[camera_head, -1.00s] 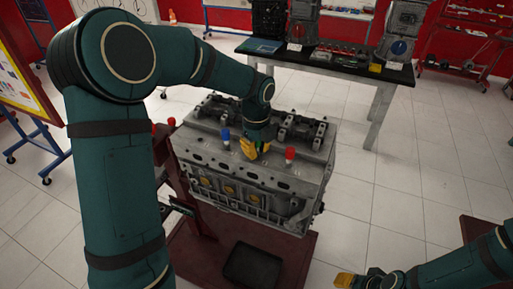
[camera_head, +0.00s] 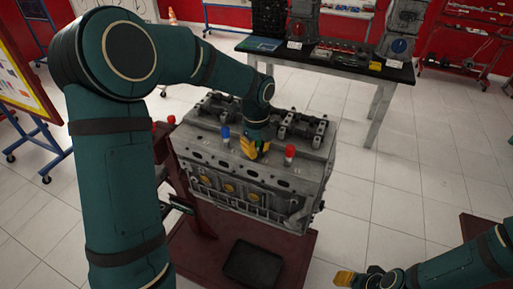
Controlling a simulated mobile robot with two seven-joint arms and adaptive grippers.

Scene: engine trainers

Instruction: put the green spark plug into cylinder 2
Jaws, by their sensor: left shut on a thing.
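The grey engine block (camera_head: 225,178) stands in the middle of the view, with its top deck facing me. My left gripper (camera_head: 255,150) has yellow fingers and is over the top deck. It is shut on the green spark plug (camera_head: 261,145), of which only a thin green sliver shows between the fingers. The plug's lower end is hidden, so I cannot tell whether it is inside a hole. A blue plug (camera_head: 225,132) stands upright on the deck left of the gripper, and a red plug (camera_head: 290,151) stands to its right. My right gripper (camera_head: 345,279) is low at the bottom edge, away from the engine.
The engine is on a dark red stand (camera_head: 205,250) with a black tray (camera_head: 253,264) below in front. A bench (camera_head: 340,68) with engine parts stands behind. A framed board (camera_head: 25,85) is at the left. The tiled floor at right is mostly clear.

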